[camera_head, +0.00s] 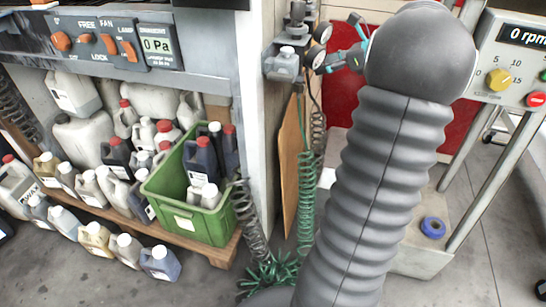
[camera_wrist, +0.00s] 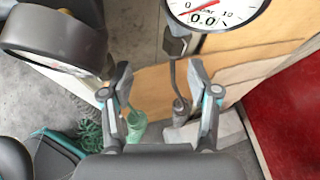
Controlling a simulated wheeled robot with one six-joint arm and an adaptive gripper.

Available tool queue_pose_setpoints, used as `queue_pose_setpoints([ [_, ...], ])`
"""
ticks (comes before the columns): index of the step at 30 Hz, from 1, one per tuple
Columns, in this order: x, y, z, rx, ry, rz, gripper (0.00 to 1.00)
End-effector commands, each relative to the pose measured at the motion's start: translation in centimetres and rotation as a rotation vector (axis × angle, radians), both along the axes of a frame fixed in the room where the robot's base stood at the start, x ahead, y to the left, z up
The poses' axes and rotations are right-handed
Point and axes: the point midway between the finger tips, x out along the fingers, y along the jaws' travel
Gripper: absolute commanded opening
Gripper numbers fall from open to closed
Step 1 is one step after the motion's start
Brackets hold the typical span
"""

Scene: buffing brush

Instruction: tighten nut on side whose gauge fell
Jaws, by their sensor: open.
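My gripper (camera_wrist: 160,82) is open and empty in the wrist view, one finger on each side of a gap. A round white gauge (camera_wrist: 214,14) shows at the top, its red needle near 0 and its display reading 0.0. A second gauge (camera_wrist: 45,42) is seen nearly edge-on at left, its dial mostly turned away. A dark block with a thin stem (camera_wrist: 176,45) hangs beyond the fingers; I cannot make out a nut. In the head view two small gauges (camera_head: 323,32) (camera_head: 313,57) sit beside the dark fittings, close to my gripper's fingers.
A green coiled hose (camera_head: 307,190) and a dark coiled hose (camera_head: 246,215) hang below the fittings. A wooden board (camera_head: 290,165) stands behind. A green crate (camera_head: 205,222) with bottles is at left. The control panel (camera_head: 520,75) reads 0 rpm; the fan panel (camera_head: 110,45) reads 0 Pa.

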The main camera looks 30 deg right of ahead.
Motion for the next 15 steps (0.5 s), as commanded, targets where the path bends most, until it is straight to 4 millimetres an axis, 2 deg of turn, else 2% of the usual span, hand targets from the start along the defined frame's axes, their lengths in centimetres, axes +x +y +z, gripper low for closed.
queue_pose_setpoints([
  [15,-3.4,5.3,-6.3,-0.431,0.092,0.297,0.61],
])
